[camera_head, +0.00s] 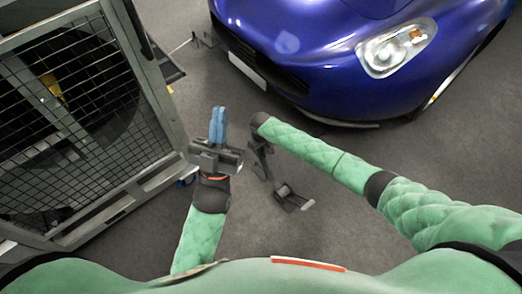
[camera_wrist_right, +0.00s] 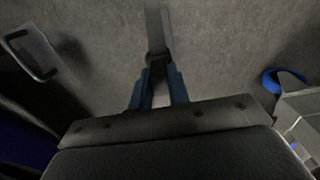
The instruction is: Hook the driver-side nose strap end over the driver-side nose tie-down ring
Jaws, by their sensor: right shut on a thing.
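My right gripper (camera_wrist_right: 158,76) is shut on a grey strap end (camera_wrist_right: 156,30); the strip runs up from between its blue fingers, with a dark piece at the tips. In the head view the right hand (camera_head: 264,160) hangs below its wrist, and its fingers are hard to make out. A dark fixture with a pale loop (camera_head: 300,203) is to its lower right; a pale loop also shows at the left of the wrist view (camera_wrist_right: 32,55). I cannot tell if this is the tie-down ring. My left gripper (camera_head: 218,110) looks shut and empty, its blue fingers side by side.
The blue car (camera_head: 310,50) stands at the top, its nose close to my right wrist. A grey metal frame with mesh (camera_head: 80,120) fills the left. A blue ring-like item (camera_wrist_right: 285,78) lies by its corner. Bare grey floor is free at lower right.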

